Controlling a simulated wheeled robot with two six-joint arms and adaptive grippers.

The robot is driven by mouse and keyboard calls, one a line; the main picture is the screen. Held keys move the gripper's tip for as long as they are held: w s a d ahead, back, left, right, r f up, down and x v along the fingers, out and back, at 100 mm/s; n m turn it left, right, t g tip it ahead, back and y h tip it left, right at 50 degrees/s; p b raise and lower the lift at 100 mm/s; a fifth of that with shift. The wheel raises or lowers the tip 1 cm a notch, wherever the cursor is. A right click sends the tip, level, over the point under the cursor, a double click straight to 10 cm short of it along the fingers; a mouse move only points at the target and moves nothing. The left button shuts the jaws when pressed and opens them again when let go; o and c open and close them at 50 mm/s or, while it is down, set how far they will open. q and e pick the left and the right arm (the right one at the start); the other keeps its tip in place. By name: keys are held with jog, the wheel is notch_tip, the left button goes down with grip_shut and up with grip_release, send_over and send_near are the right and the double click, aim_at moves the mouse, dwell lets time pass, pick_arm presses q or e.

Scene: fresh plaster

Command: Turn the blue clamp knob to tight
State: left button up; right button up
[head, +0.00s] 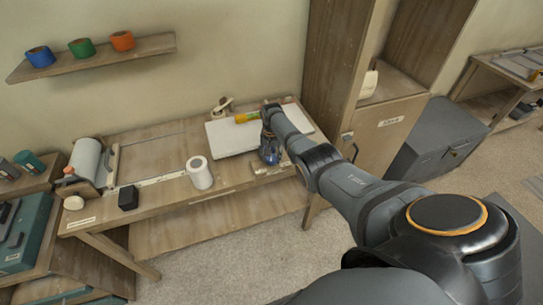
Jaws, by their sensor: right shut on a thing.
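My right arm reaches in from the lower right to the workbench. Its gripper (268,148) points down at the bench's front right part and is shut on the blue clamp knob (271,158). Only a little blue shows at the fingertips; the gripper hides most of the knob, and its turn position cannot be read. My left gripper is not in view.
A wall shelf (100,56) carries three tape rolls. A grey chest (430,135) stands right.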

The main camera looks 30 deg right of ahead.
aim_at(272, 157)
jog(key=shift+r+m, duration=0.1)
jog(key=shift+m, duration=1.4)
jog(key=shift+w, duration=0.1)
jog(key=o, duration=0.9)
jog(key=shift+c, duration=0.2)
jog(key=shift+r, duration=0.1)
notch_tip(272, 157, up, 12)
jog(key=shift+f, duration=0.2)
